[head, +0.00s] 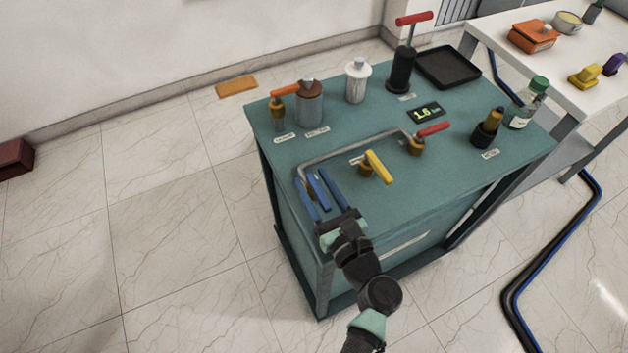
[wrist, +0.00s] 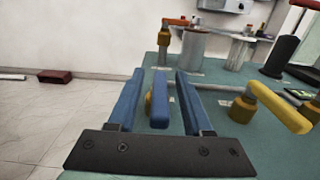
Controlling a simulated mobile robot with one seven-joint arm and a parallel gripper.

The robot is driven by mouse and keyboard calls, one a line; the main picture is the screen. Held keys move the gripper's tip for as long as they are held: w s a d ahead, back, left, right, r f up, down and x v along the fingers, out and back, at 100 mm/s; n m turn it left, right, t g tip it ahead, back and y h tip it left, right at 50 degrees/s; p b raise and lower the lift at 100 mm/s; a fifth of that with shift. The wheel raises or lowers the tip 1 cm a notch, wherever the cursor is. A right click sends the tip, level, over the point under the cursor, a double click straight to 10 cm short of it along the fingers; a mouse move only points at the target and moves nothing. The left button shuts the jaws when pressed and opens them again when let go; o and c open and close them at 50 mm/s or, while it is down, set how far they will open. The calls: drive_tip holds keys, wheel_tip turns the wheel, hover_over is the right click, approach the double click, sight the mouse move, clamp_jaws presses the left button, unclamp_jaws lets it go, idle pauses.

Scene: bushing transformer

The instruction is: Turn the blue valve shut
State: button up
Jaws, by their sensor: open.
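The blue valve's bar handle (head: 317,191) is at the near left corner of the green bench top. It also shows in the wrist view (wrist: 159,100), with a bit of yellow brass body beside it. My gripper (head: 312,178) has two blue fingers and is open. In the wrist view, the fingers (wrist: 159,73) stand on either side of the handle, with visible gaps. The handle runs nearly parallel to the fingers. The lower part of the valve is mostly hidden.
A grey pipe (head: 345,147) runs from near the blue valve to a red-handled valve (head: 432,130). A yellow-handled valve (head: 379,167) is close to the right of my gripper. Canisters (head: 309,104) and a black hand pump (head: 402,70) stand farther back.

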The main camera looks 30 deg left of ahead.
drive_tip(key=shift+w+a, duration=0.1)
drive_tip(key=shift+a, duration=0.05)
drive_tip(key=shift+c, duration=0.2)
clamp_jaws()
idle(1.2)
